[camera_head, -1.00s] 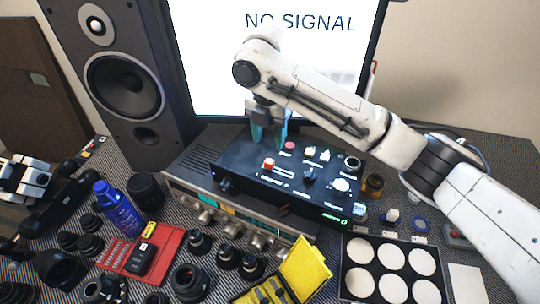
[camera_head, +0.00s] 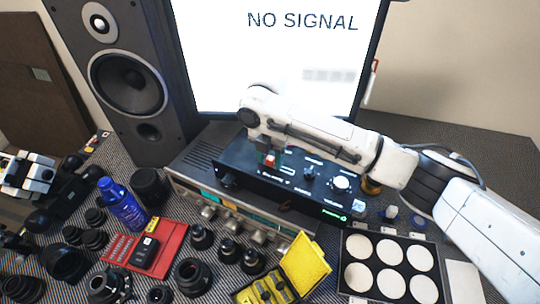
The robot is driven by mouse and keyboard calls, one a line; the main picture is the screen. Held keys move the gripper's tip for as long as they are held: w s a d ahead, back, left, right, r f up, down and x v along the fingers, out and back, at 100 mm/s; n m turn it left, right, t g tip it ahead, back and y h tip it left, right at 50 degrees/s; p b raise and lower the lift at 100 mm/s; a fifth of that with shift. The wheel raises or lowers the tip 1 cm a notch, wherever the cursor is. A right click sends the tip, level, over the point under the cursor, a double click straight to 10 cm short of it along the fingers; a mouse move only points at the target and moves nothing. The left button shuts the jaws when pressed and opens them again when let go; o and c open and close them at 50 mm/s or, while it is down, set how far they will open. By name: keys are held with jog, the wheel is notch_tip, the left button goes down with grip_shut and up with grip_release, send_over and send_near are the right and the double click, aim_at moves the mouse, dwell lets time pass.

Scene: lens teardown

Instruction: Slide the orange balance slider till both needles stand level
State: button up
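The orange-red slider cap (camera_head: 269,160) is on the top panel of a black control box (camera_head: 233,155), towards its left side. Whether the fingers touch or squeeze the cap is too small to tell. The silver receiver (camera_head: 187,186) under the box has lit teal windows (camera_head: 226,201) on its front. No needles can be made out in them.
A white knob (camera_head: 341,183) and a dark knob (camera_head: 309,173) stand on the box right of the slider. A speaker (camera_head: 125,85) and a bright monitor (camera_head: 300,60) stand behind. Lenses, a blue bottle (camera_head: 121,205) and an open yellow case (camera_head: 304,262) crowd the front.

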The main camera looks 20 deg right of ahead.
grip_shut()
dwell(0.4)
jog(key=shift+s+d+r, duration=0.1)
jog(key=shift+s+d, duration=0.15)
jog(key=shift+s, duration=0.05)
jog(key=shift+w+a, duration=0.1)
jog(key=shift+w, duration=0.05)
jog(key=shift+o, duration=0.9)
grip_release()
